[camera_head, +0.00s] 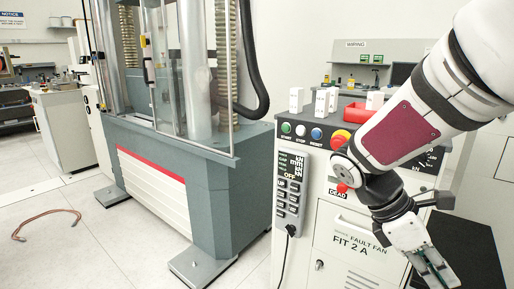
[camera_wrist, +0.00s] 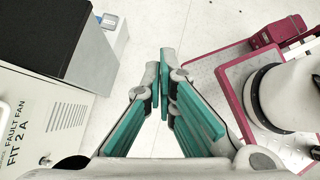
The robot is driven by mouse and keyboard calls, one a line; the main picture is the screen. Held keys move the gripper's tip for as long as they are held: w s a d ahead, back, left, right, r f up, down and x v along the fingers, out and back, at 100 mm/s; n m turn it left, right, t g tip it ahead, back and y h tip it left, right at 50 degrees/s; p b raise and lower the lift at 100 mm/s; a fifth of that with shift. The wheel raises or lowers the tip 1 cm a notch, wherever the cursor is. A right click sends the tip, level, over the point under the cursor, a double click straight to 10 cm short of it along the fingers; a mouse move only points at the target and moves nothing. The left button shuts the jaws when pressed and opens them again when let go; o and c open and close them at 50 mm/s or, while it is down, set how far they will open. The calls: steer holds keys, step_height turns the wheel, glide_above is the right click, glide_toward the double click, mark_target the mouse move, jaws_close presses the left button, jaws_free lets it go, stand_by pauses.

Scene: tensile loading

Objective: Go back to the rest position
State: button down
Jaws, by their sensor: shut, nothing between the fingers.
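My gripper (camera_head: 436,274) hangs at the lower right in the head view, pointing down in front of the control cabinet (camera_head: 350,236). In the wrist view my gripper (camera_wrist: 164,84) shows its teal-padded fingers brought together at the tips, with nothing between them. Bare floor lies beyond the fingertips. My white arm with a dark red panel comes down from the upper right of the head view and hides part of the cabinet's front and top.
The testing machine (camera_head: 190,185) with clear shields stands left of the cabinet. The cabinet carries buttons, a red emergency knob (camera_head: 340,138) and a keypad display (camera_head: 291,185). A dark block (camera_head: 470,245) stands at the right. A reddish cable (camera_head: 40,222) lies on open floor.

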steer(key=s+a+r+m+t+y, duration=0.1)
steer(key=s+a+m+t+y, duration=0.1)
steer(key=s+a+m+y, duration=0.35)
steer(key=s+a+r+m+t+y, duration=0.25)
steer(key=s+a+m, duration=0.45)
steer(key=s, duration=0.4)
step_height(320, 180, up, 22)
steer(key=d+m+t+p, duration=0.1)
steer(key=t+p, duration=0.2)
steer(key=p, duration=1.8)
steer(key=shift+s+d+r+t+h, duration=0.15)
steer(key=shift+t+h, duration=0.15)
steer(key=shift+t, duration=0.05)
